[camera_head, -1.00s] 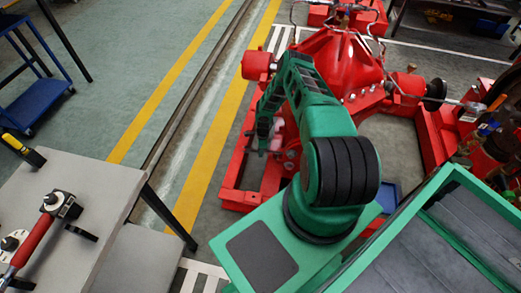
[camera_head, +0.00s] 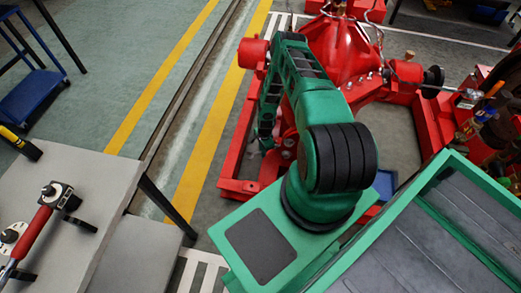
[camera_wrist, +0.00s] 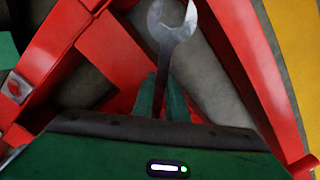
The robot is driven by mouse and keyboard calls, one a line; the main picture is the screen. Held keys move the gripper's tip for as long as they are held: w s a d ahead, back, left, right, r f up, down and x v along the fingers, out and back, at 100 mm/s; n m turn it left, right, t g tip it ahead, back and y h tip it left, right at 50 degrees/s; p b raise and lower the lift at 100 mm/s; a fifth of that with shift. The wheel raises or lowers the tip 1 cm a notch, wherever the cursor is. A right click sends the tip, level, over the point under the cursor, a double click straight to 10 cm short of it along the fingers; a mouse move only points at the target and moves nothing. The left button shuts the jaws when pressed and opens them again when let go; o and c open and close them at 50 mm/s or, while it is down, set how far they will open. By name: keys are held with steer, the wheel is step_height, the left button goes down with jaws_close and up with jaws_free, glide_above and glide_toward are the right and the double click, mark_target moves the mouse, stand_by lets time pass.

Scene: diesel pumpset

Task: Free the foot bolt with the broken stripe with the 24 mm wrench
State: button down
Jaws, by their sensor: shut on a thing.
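My gripper (camera_wrist: 160,96) is shut on a grey steel open-ended wrench (camera_wrist: 172,36). The wrench handle runs between the two green fingers, and its open jaw points to the top of the wrist view, over grey floor between red frame beams. Its size mark cannot be read. In the head view my gripper (camera_head: 266,136) hangs beside the red pumpset frame (camera_head: 240,188), partly hidden by my arm, and the wrench cannot be made out. A small grey fitting (camera_wrist: 13,88) shows on the red frame at the wrist view's left edge. I cannot tell a foot bolt with a broken stripe.
A grey table (camera_head: 105,172) at left bears a red-handled tool (camera_head: 35,228) and black holders. A blue trolley (camera_head: 35,98) stands farther back. The red pump (camera_head: 340,42) rises behind my arm. Floor with yellow lines is clear between table and pumpset.

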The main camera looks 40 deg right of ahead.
steer(key=shift+s+a+n, duration=0.1)
steer(key=shift+s+n, duration=0.2)
steer(key=shift+s, duration=0.2)
steer(key=shift+r, duration=0.15)
steer(key=shift+r, duration=0.6)
steer(key=w+d+m, duration=0.6)
steer(key=w+m, duration=0.3)
steer(key=w, duration=0.2)
steer(key=shift+w, duration=0.35)
stand_by(0.4)
